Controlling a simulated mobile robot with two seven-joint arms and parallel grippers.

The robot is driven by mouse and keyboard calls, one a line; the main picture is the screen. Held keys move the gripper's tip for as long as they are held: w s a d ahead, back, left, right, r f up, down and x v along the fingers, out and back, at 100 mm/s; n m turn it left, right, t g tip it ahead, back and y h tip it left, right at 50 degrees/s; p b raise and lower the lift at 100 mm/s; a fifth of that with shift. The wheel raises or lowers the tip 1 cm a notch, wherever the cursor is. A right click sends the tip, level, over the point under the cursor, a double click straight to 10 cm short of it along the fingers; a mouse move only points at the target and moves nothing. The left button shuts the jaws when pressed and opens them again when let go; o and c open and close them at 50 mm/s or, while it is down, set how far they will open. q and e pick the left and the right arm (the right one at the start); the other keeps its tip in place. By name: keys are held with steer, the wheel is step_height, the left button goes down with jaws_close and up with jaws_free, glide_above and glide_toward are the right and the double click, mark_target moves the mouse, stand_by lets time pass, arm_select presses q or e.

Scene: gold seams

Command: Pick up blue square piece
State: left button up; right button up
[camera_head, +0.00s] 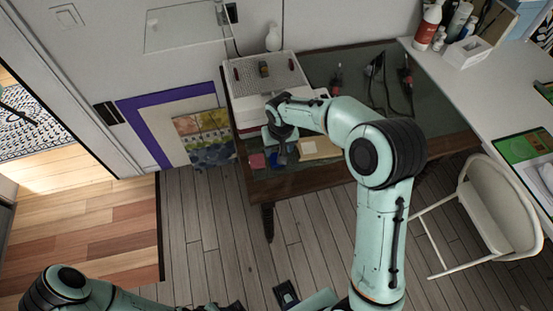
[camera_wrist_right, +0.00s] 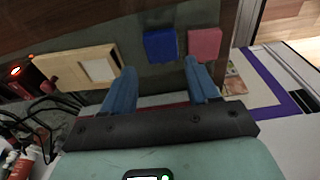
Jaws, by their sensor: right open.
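The blue square piece (camera_wrist_right: 160,45) lies flat on the dark table top, directly ahead of my right gripper (camera_wrist_right: 160,86) in the right wrist view. The gripper's two blue fingers are apart, with nothing between them; the piece is beyond the fingertips, roughly centred on the gap. A pink square piece (camera_wrist_right: 204,44) lies just right of the blue one there. In the head view my right gripper (camera_head: 281,152) hangs over the table's near edge and hides much of the blue piece. My left arm shows at the bottom left; its gripper cannot be made out.
A wooden block with a pale square on it (camera_head: 320,148) lies right of the gripper in the head view. A white perforated box (camera_head: 283,78) stands behind. Tools and cables (camera_head: 375,80) lie farther right. A white chair (camera_head: 490,210) stands in front on the right.

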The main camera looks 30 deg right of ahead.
steer(key=f, duration=0.3)
steer(key=w+f, duration=0.1)
steer(key=f, duration=0.3)
steer(key=shift+w, duration=0.2)
steer(key=c, duration=0.7)
